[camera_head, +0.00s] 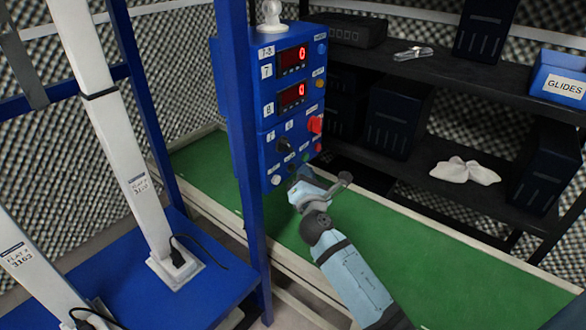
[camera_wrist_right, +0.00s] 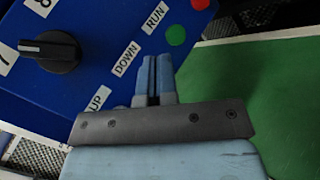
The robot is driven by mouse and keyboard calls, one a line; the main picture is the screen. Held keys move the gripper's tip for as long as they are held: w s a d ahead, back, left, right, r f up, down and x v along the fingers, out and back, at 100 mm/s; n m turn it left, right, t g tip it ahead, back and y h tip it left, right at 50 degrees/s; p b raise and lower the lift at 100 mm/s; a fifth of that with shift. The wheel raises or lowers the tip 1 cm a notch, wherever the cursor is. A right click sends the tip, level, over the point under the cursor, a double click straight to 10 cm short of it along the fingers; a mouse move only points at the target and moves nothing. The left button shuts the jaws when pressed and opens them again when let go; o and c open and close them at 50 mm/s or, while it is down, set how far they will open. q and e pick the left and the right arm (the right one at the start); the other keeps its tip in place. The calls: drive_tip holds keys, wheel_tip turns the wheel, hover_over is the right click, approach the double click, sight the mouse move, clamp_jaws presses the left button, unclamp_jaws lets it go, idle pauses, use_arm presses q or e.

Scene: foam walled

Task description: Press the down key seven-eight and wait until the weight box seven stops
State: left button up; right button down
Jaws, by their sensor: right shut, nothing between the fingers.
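A blue control box (camera_head: 292,95) carries two red displays, both reading 0, marked 7 (camera_head: 292,58) and 8 (camera_head: 291,96). In the right wrist view its lower panel shows the labels UP (camera_wrist_right: 98,98), DOWN (camera_wrist_right: 125,58) and RUN (camera_wrist_right: 154,18). My right gripper (camera_head: 301,178) is at the lower panel; its shut, empty fingers (camera_wrist_right: 157,62) point at the area beside the DOWN label. They hide the key there, and I cannot tell whether they touch it. My left gripper is out of view. I cannot identify weight box seven.
A black selector knob (camera_wrist_right: 50,52) and a green button (camera_wrist_right: 175,35) are near the fingers. A blue post (camera_head: 238,150) stands left of the box. Dark shelves (camera_head: 450,80) with black cases are behind. A green surface (camera_head: 430,255) lies below my arm.

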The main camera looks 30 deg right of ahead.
drive_tip(key=shift+w+a, duration=0.1)
drive_tip(key=shift+w, duration=0.05)
idle(0.5)
drive_tip(key=shift+w+a, duration=0.1)
drive_tip(key=shift+w, duration=0.2)
